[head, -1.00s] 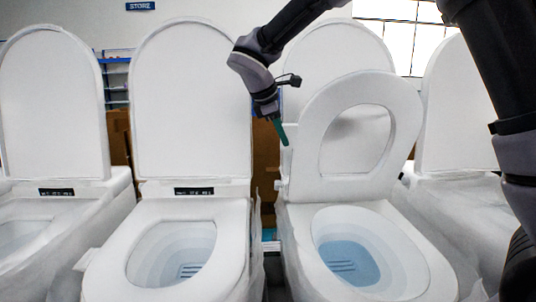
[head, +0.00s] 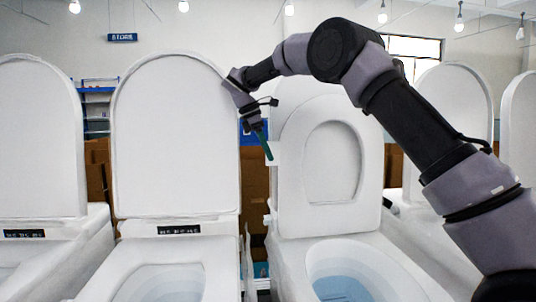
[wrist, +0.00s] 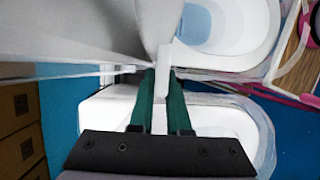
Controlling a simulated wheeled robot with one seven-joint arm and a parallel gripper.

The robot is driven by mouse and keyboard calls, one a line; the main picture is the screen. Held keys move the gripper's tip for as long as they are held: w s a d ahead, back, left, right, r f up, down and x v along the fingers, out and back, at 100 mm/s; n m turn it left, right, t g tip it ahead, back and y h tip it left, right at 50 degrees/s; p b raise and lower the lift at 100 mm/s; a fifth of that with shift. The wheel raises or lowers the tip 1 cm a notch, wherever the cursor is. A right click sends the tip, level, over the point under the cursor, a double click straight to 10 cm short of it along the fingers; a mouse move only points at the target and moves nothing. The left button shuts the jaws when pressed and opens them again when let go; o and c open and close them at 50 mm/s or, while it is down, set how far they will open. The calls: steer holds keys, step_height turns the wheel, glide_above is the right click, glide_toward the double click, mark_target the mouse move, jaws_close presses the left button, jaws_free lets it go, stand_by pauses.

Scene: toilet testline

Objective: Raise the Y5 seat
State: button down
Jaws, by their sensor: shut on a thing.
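The white ring seat (head: 371,165) of the toilet at centre right stands nearly upright in front of its raised lid (head: 312,96). No Y5 label is readable. The bowl (head: 300,272) below it is uncovered. The tab's far end and the seat's hinge are partly hidden.
A neighbouring toilet (head: 175,150) with its lid up stands close on the left, with a narrow gap between. More toilets stand at far left and at right. Brown cardboard (head: 254,185) and a blue shelf (head: 97,105) are behind.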

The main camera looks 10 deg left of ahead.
steer(key=shift+f, duration=0.15)
steer(key=c, duration=0.9)
jaws_free()
steer(key=shift+v, duration=5.4)
steer(key=shift+w, duration=0.1)
